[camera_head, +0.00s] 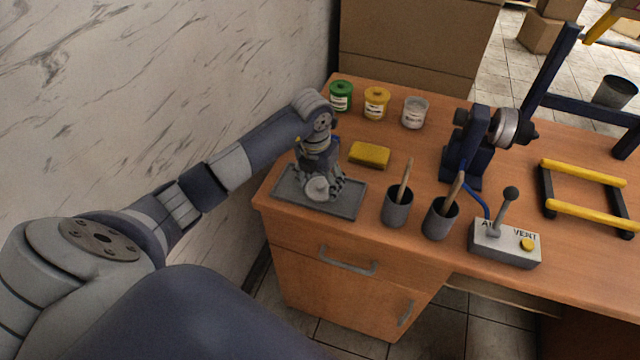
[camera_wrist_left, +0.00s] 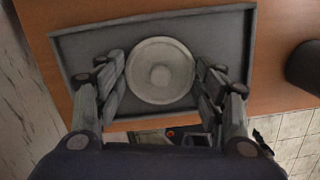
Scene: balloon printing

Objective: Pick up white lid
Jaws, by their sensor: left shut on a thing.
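The white lid (camera_head: 318,189) is a round, pale disc with a raised knob in its middle. It is at the grey tray (camera_head: 348,207) on the left end of the desk. In the left wrist view the lid (camera_wrist_left: 160,71) shows between the two fingers, over the tray (camera_wrist_left: 233,40). My left gripper (camera_head: 320,186) points down over the tray and is shut on the lid, with a finger at each side of its rim. I cannot tell whether the lid touches the tray. My right gripper is not in view.
Green (camera_head: 341,97), yellow (camera_head: 376,103) and clear (camera_head: 414,113) jars stand at the back. A yellow sponge (camera_head: 370,154) lies behind the tray. Two dark cups (camera_head: 397,212) (camera_head: 438,222) with sticks and a lever box (camera_head: 505,244) stand to the right. A wall is at left.

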